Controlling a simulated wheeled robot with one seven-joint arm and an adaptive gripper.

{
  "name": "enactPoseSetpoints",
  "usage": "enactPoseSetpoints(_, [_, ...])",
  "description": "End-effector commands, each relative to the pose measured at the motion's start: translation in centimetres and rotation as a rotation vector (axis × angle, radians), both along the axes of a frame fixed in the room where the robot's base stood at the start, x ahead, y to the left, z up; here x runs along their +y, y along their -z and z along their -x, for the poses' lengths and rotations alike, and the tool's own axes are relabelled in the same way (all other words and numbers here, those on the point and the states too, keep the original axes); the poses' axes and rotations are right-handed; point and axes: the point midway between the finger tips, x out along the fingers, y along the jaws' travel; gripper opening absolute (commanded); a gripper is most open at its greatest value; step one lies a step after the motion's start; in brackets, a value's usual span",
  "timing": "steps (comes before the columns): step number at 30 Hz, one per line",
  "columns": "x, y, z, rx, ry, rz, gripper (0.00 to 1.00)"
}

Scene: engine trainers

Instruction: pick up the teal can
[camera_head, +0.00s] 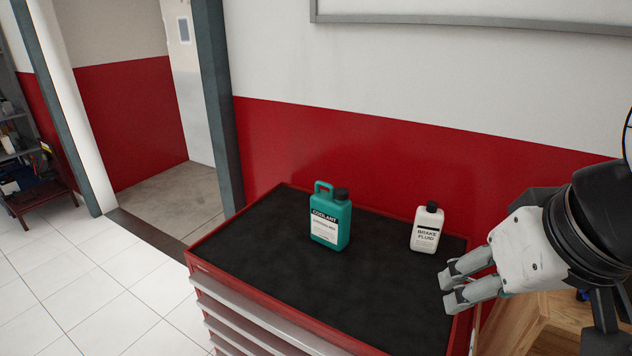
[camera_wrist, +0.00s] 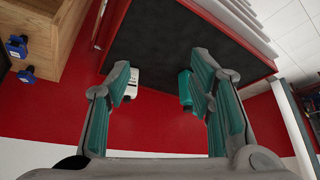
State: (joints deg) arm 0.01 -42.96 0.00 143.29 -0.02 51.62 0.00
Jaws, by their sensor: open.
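The teal can (camera_head: 330,232) is a coolant jug with a handle, a dark cap and a white and black label. It stands upright on the black top of a red tool cabinet (camera_head: 250,240). In the wrist view the teal can (camera_wrist: 185,88) shows beside the right finger, partly hidden by it. My gripper (camera_head: 449,289) is open and empty at the right edge of the cabinet top, well to the right of the can. In the wrist view my gripper (camera_wrist: 160,85) has its two teal-padded fingers spread wide apart.
A white brake fluid bottle (camera_head: 426,230) stands upright between the can and my gripper; it also shows by the left finger in the wrist view (camera_wrist: 132,84). A red and white wall (camera_head: 300,145) is behind. A wooden box (camera_head: 540,318) is at lower right. The cabinet top's front is clear.

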Motion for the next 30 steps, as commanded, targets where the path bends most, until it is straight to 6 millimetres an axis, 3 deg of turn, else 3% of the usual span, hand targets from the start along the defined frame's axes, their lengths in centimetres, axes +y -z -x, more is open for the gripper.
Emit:
enactPoseSetpoints(1, [0.0, 0.0, 0.0, 0.0, 0.0, 0.0, 0.51])
enactPoseSetpoints(3, [0.1, 0.1, -0.1, 0.005, 0.002, -0.005, 0.67])
enactPoseSetpoints(4, [0.1, 0.3, -0.1, 0.012, 0.006, -0.012, 0.7])
enactPoseSetpoints(8, [1.2, 2.1, -1.0, 0.096, 0.052, -0.098, 0.7])
enactPoseSetpoints(17, [7.0, 8.2, -5.4, 0.483, 0.317, -0.546, 0.7])
enactPoseSetpoints(24, [10.6, 11.0, -11.5, 0.757, 0.567, -0.944, 0.7])
enactPoseSetpoints(30, [11.3, 13.2, -18.7, 0.932, 0.786, -1.293, 0.7])
